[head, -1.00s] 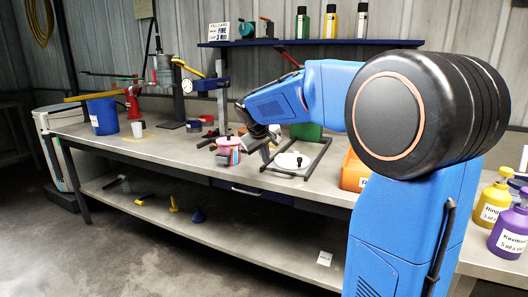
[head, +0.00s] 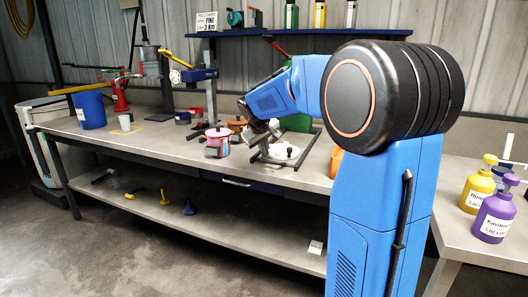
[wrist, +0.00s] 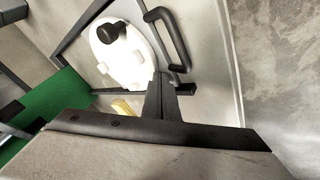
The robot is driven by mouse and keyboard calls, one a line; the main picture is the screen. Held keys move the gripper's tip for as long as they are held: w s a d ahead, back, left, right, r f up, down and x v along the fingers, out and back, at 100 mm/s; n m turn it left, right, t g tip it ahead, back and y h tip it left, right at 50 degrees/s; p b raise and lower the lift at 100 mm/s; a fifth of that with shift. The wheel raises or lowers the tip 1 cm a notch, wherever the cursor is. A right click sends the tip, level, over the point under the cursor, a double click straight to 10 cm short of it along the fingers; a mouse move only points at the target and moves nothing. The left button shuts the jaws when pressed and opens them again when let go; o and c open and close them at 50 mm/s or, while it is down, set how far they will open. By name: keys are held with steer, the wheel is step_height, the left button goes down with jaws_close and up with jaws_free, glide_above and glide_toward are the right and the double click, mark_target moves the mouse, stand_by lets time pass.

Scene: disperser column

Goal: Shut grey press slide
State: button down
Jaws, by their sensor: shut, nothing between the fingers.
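On the bench, a dark frame stands around a white round plate (head: 285,151) with a black knob, which also shows in the wrist view (wrist: 122,58). A black bar handle (wrist: 168,38) shows beside the plate in the wrist view. I cannot tell for sure which part is the grey press slide. My gripper (wrist: 163,82) is shut and empty, its fingertips near the lower end of the handle; I cannot tell whether they touch. In the head view my gripper (head: 264,142) is at the left side of this frame, partly hidden by its own wrist.
A pink pot (head: 217,142) stands just left of my gripper. A green part (head: 298,123) stands behind the frame. The bench front edge is clear.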

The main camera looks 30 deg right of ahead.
steer(key=w+d, duration=0.4)
steer(key=d, duration=0.1)
steer(key=w+d, duration=0.4)
steer(key=d, duration=0.2)
steer(key=w+d, duration=0.4)
steer(key=d, duration=0.1)
steer(key=shift+w+d, duration=0.15)
steer(key=shift+w, duration=0.25)
steer(key=shift+s+a, duration=0.1)
steer(key=shift+a, duration=0.3)
steer(key=a, duration=0.1)
steer(key=a+r, duration=0.1)
steer(key=s+a, duration=0.1)
steer(key=a, duration=0.1)
steer(key=shift+s+r, duration=0.1)
steer(key=shift+r, duration=0.3)
steer(key=v, duration=0.8)
steer(key=shift+a+r, duration=0.15)
steer(key=shift+s+a, duration=0.1)
steer(key=shift+s, duration=0.05)
